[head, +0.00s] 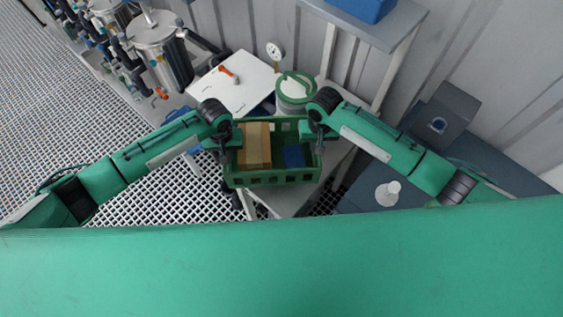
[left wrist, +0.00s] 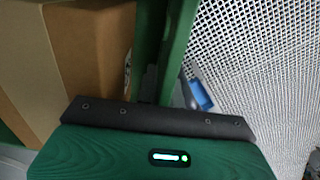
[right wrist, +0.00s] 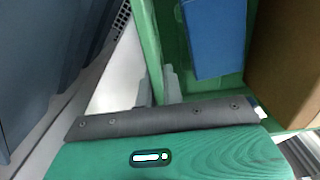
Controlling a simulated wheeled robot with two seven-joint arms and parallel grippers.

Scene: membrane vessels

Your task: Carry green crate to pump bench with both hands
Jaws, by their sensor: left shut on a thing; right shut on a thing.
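The green crate (head: 272,178) is in the middle of the head view, held between my two arms. It holds a brown cardboard box (head: 255,146) on the left and a blue box (head: 293,156) on the right. My left gripper (head: 228,140) is shut on the crate's left wall; in the left wrist view the fingers (left wrist: 158,85) meet the green rim. My right gripper (head: 318,138) is shut on the right wall; in the right wrist view its fingers (right wrist: 158,88) straddle the green wall. A pale bench top (head: 290,203) lies beneath and around the crate.
A white board (head: 235,88) with an orange item (head: 228,72) and a white bucket with a green rim (head: 295,92) stand beyond the crate. Steel vessels (head: 160,48) stand at the back left. A dark bench with a white bottle (head: 388,192) is at right. Open grating lies left.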

